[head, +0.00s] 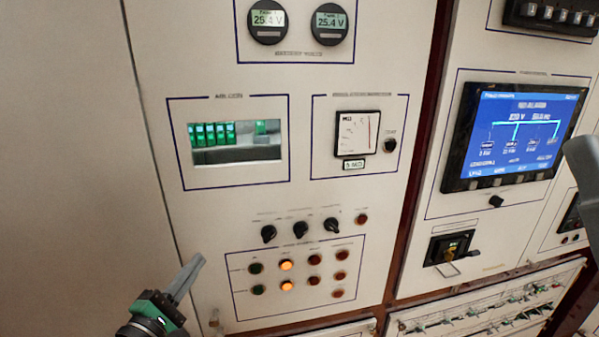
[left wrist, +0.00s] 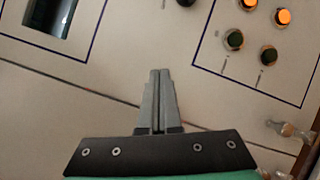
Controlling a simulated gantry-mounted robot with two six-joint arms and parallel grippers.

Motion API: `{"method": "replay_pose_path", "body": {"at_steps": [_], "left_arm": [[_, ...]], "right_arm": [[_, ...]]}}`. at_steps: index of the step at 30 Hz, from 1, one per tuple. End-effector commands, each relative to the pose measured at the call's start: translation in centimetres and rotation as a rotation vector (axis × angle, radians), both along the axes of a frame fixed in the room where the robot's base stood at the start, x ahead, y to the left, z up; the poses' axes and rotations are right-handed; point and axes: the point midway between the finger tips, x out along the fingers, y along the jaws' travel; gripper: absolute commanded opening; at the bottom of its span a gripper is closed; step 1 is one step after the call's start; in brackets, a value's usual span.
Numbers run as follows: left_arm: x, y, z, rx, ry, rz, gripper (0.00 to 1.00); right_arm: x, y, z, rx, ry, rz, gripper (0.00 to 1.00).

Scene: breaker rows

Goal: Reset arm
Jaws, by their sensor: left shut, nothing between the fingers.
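My left gripper (head: 196,264) is at the lower left in the head view, in front of the cabinet panel and left of the button block. Its grey fingers are shut together with nothing between them. In the left wrist view the closed fingers (left wrist: 160,78) point at the bare panel, apart from the buttons and window. My right gripper is not seen; a grey part (head: 584,165) at the right edge of the head view may be my right arm.
The button block (head: 272,317) has two lit orange lamps (head: 287,265). Rotary knobs (head: 300,230) stick out above it. A window (head: 235,142) shows a row of green-lit breakers (head: 210,133). A blue screen (head: 520,135) is on the right. The panel at far left (head: 70,150) is bare.

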Motion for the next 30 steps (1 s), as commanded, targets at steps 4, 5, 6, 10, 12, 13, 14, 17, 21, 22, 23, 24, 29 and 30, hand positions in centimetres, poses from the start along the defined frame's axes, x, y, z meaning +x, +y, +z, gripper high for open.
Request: {"method": "replay_pose_path", "body": {"at_steps": [4,5,6,10,12,13,14,17,21,22,23,24,29,30], "left_arm": [[-3.5,-6.0,12.0,0.353,-0.295,0.022,0.0],[-4.7,-7.0,14.2,0.427,-0.358,0.044,0.0],[-6.4,-8.1,17.1,0.527,-0.443,0.084,0.0],[-13.8,-9.7,25.7,0.874,-0.7,0.322,0.0],[-18.3,-8.8,29.1,1.087,-0.792,0.534,0.0],[-20.1,-8.0,30.1,1.186,-0.808,0.64,0.0],[-21.5,-7.3,30.6,1.285,-0.807,0.737,0.0],[-23.1,-5.8,30.9,1.543,-0.745,0.93,0.0],[-22.6,-5.6,30.6,1.726,-0.694,0.996,0.0],[-22.6,-5.6,30.6,1.74,-0.692,1.002,0.0],[-22.5,-5.6,30.6,1.749,-0.69,1.005,0.0],[-22.5,-5.6,30.5,1.754,-0.69,1.007,0.0],[-22.5,-5.6,30.5,1.752,-0.691,1.006,0.0],[-22.5,-5.6,30.5,1.752,-0.691,1.006,0.0]], "right_arm": [[0.0,0.0,0.0,0.0,0.0,0.0,0.64],[0.0,0.0,0.0,0.0,0.0,0.0,0.64],[0.0,0.0,0.0,0.0,0.0,0.0,0.64],[0.0,0.0,0.0,0.0,0.0,0.0,0.64],[0.0,0.0,0.0,0.0,0.0,0.0,0.64],[0.0,0.0,0.0,0.0,0.0,0.0,0.64],[0.0,0.0,0.0,0.0,0.0,0.0,0.64],[0.0,0.0,0.0,0.0,0.0,0.0,0.64],[0.0,0.0,0.0,0.0,0.0,0.0,0.64],[0.0,0.0,0.0,0.0,0.0,0.0,0.64],[0.0,0.0,0.0,0.0,0.0,0.0,0.64],[0.0,0.0,0.0,0.0,0.0,0.0,0.64],[0.0,0.0,0.0,0.0,0.0,0.0,0.64],[0.0,0.0,0.0,0.0,0.0,0.0,0.64]]}}
